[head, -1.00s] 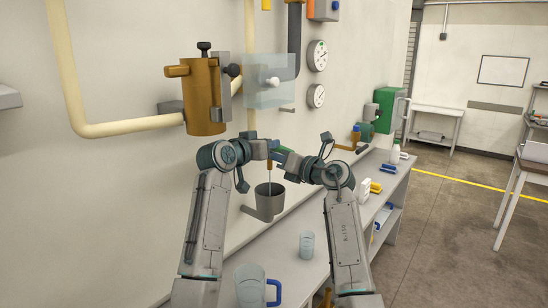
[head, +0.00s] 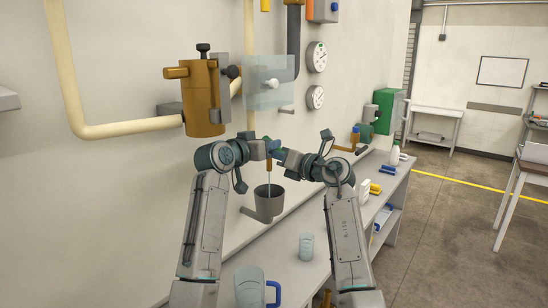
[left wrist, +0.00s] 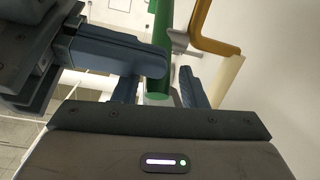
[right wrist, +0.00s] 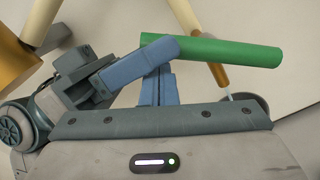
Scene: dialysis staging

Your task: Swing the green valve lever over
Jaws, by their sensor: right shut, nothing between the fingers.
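The green valve lever is a smooth round bar. In the left wrist view the lever (left wrist: 160,30) reaches down to the gap between my left gripper's fingers (left wrist: 160,90), which stand apart. In the right wrist view the lever (right wrist: 225,50) lies crosswise just beyond my right gripper's fingers (right wrist: 156,86), which are closed together and empty. In the head view my left gripper (head: 270,148) and right gripper (head: 283,155) meet nearly tip to tip and hide most of the lever. I cannot tell whether either gripper touches it.
A grey cup (head: 269,203) on a wall bracket is just below the grippers. A brass canister (head: 203,100) and a clear panel (head: 268,82) are above. A blue-handled jug (head: 250,287) and a tumbler (head: 306,246) stand on the bench below.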

